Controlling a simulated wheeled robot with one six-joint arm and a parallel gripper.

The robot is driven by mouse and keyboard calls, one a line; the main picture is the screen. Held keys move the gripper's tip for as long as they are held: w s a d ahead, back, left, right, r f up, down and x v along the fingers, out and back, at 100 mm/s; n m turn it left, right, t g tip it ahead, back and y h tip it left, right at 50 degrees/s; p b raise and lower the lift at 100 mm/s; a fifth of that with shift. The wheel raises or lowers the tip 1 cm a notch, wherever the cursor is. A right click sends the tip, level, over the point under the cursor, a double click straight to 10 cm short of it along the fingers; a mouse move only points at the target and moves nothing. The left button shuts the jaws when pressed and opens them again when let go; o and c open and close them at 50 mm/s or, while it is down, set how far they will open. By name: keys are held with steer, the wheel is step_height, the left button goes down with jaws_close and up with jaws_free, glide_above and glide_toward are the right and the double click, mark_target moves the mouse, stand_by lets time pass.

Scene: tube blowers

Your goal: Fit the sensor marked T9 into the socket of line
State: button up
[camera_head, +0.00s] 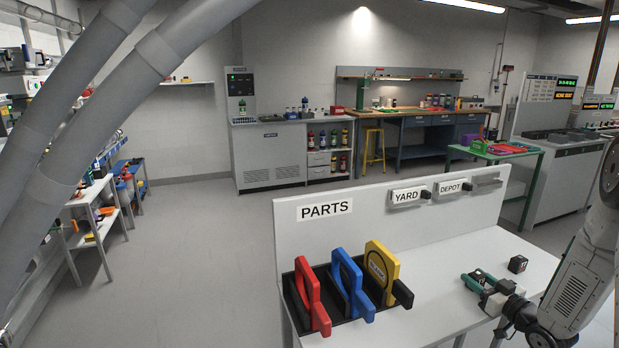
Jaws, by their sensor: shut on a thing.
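My gripper (476,281) is low over the right part of the white parts table, at the end of my arm coming in from the right. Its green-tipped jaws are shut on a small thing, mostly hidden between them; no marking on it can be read. A small dark cube (518,264) with a pale mark stands on the table to the right of the gripper, apart from it; the mark is too small to read. On the upright panel, the labels YARD (406,195) and DEPOT (450,188) each have a small dark block at their right end. No T9 mark is legible.
The white table (440,300) has an upright panel marked PARTS (324,209). A black rack (343,330) at its left holds red (307,290), blue (349,283) and yellow (379,265) handled plates. Mid-table is clear. Benches and cabinets stand farther back.

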mark_target(478, 275)
steer(key=shift+r, duration=0.1)
steer(key=shift+w+r, duration=0.2)
steer(key=shift+r, duration=2.2)
steer(key=shift+s+a, duration=0.1)
steer(key=shift+s, duration=0.05)
